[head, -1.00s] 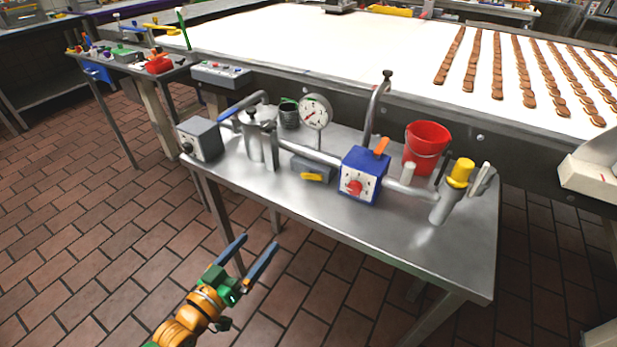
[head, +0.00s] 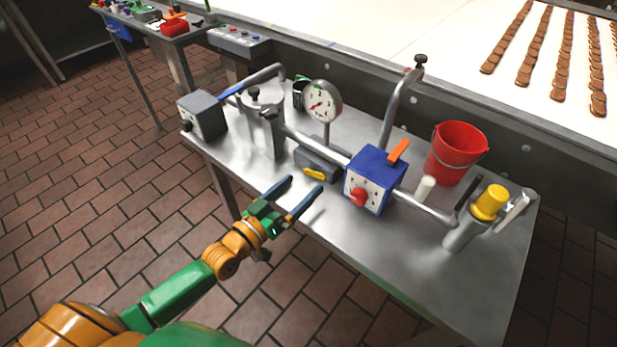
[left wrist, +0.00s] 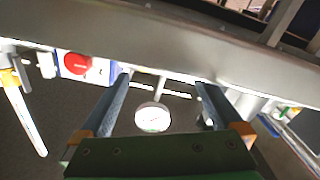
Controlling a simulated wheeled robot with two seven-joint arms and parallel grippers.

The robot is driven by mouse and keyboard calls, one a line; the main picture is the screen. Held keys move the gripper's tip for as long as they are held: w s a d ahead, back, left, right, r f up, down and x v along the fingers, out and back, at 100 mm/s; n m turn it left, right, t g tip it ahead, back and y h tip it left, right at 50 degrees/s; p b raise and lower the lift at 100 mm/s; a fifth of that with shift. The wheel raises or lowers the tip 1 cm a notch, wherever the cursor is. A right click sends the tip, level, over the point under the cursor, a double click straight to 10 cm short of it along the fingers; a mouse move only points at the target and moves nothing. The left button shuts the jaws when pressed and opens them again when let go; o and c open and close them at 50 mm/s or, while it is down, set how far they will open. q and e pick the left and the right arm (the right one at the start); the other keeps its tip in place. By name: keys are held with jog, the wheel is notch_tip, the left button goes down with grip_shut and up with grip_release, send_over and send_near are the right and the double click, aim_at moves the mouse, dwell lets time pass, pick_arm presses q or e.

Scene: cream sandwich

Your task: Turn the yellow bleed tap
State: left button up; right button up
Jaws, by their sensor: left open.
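A small yellow tap handle (head: 314,174) sits on the front of a grey block (head: 318,160) under the round dial gauge (head: 323,101), on the steel table. A larger yellow cap (head: 492,202) tops an upright metal cylinder at the table's right end. In the head view my left gripper (head: 306,183) is open and empty, its two blue fingers pointing at the small handle from just in front. I cannot tell whether they touch it. In the left wrist view the open fingers (left wrist: 163,80) show with the gauge (left wrist: 152,117) between them; the small handle is not clear there. My right gripper is not in view.
A blue box (head: 374,180) with a red knob and orange lever stands right of the handle. A metal canister (head: 265,130) and grey box (head: 202,116) stand left. A red bucket (head: 455,155) is behind. The table's front right is clear (head: 400,250).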

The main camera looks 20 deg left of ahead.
aim_at(307, 189)
pick_arm(q)
jog(key=x, duration=0.3)
jog(key=shift+w+d, duration=0.1)
jog(key=shift+w, duration=0.1)
jog(key=c, duration=1.2)
jog(key=shift+o, duration=0.2)
jog(key=shift+f+m, duration=0.15)
jog(key=shift+m, duration=0.75)
jog(key=shift+f+m, duration=0.25)
jog(key=shift+m, duration=0.85)
jog(key=o, duration=1.2)
jog(key=shift+c, duration=0.2)
